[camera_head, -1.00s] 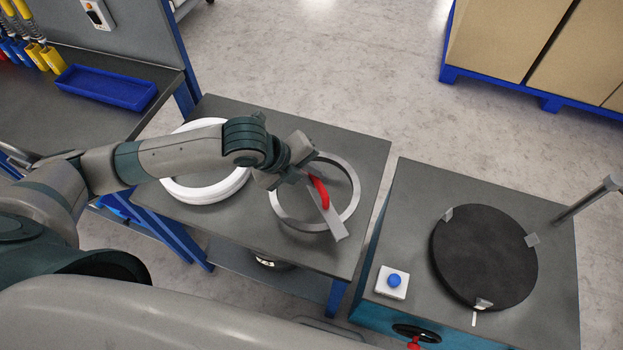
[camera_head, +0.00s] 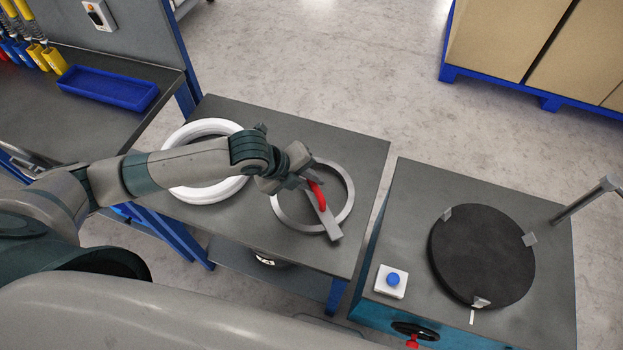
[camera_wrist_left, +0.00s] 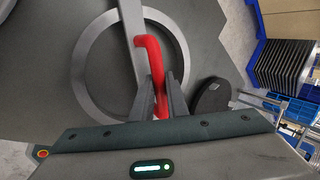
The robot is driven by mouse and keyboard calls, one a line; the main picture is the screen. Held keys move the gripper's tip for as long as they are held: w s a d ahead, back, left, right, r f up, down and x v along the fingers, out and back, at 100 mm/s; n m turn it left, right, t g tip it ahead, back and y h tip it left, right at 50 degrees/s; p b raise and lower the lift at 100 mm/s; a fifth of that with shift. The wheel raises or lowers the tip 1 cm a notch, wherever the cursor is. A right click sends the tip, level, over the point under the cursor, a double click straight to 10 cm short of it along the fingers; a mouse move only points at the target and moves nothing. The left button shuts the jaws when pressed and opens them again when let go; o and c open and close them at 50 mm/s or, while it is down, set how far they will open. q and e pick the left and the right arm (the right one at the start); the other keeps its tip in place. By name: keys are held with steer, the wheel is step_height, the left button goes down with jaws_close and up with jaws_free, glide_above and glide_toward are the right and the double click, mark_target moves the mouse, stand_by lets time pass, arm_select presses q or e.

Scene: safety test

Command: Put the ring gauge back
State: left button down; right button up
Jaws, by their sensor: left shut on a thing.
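The ring gauge is a flat grey metal ring (camera_head: 350,195) with a grey bar (camera_head: 328,223) across it and a red handle (camera_head: 319,196) on the bar. My left gripper (camera_head: 309,184) is shut on the red handle, over the right part of the small grey table (camera_head: 240,228). In the left wrist view, my gripper (camera_wrist_left: 168,90) has its fingers beside the red handle (camera_wrist_left: 150,50), and the ring (camera_wrist_left: 84,75) shows behind. I cannot tell whether the ring touches the tabletop. My right gripper is not in view.
A white ring (camera_head: 208,126) lies on the same table, partly behind my left arm. A separate stand at right holds a black disc (camera_head: 482,255) with clips and a blue button on a white box (camera_head: 391,281). A blue tray (camera_head: 108,87) sits on the left bench.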

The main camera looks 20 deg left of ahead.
arm_select(q)
steer(key=c, duration=1.7)
jaws_free()
steer(key=shift+f, duration=0.1)
steer(key=shift+c, duration=0.2)
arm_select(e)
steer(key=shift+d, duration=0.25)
